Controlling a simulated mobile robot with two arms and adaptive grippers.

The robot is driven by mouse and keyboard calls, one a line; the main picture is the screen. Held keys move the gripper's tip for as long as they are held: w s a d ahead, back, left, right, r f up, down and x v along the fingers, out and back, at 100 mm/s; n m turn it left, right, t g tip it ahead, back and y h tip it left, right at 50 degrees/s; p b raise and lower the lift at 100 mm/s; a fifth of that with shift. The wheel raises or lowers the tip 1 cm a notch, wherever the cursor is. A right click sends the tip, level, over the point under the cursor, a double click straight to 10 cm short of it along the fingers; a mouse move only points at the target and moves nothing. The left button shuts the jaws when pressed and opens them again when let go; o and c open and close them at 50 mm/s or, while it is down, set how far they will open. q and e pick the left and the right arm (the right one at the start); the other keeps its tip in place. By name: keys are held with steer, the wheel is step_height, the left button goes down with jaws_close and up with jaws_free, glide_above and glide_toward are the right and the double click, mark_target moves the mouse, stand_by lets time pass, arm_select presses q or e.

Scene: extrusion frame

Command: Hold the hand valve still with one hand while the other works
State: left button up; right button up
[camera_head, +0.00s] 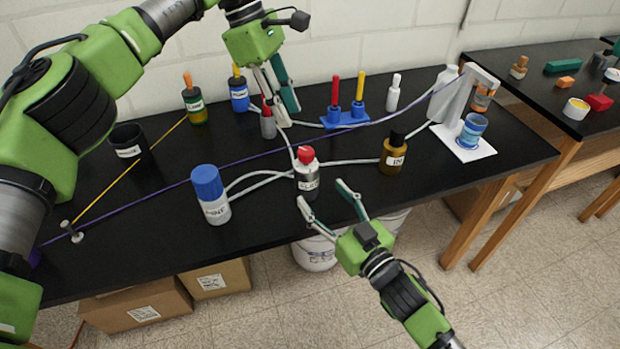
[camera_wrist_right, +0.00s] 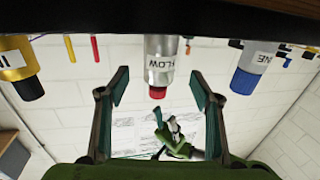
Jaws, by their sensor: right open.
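A silver cylinder with a red cap, perhaps the hand valve, stands near the table's front edge (camera_head: 308,182). It also shows inverted in the right wrist view (camera_wrist_right: 159,62), with a label that seems to read FLOW. My right gripper (camera_head: 325,196) is open and empty in front of it. In the wrist view, the red cap shows between the two fingers, with gaps on both sides. My left gripper (camera_head: 287,112) is over the table's back part, beside a small grey bottle with a red tip (camera_head: 267,124). I cannot tell whether its fingers hold anything.
Pale tubes run from the silver cylinder's area toward a blue-capped bottle (camera_head: 210,195) and a brown bottle (camera_head: 393,153). A purple cord (camera_head: 240,159) crosses the black table (camera_head: 270,225). A blue stand (camera_head: 345,120) and a white dispenser (camera_head: 452,95) stand farther right.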

mark_target(313, 183)
steer(key=x, duration=0.8)
steer(key=shift+w, duration=0.1)
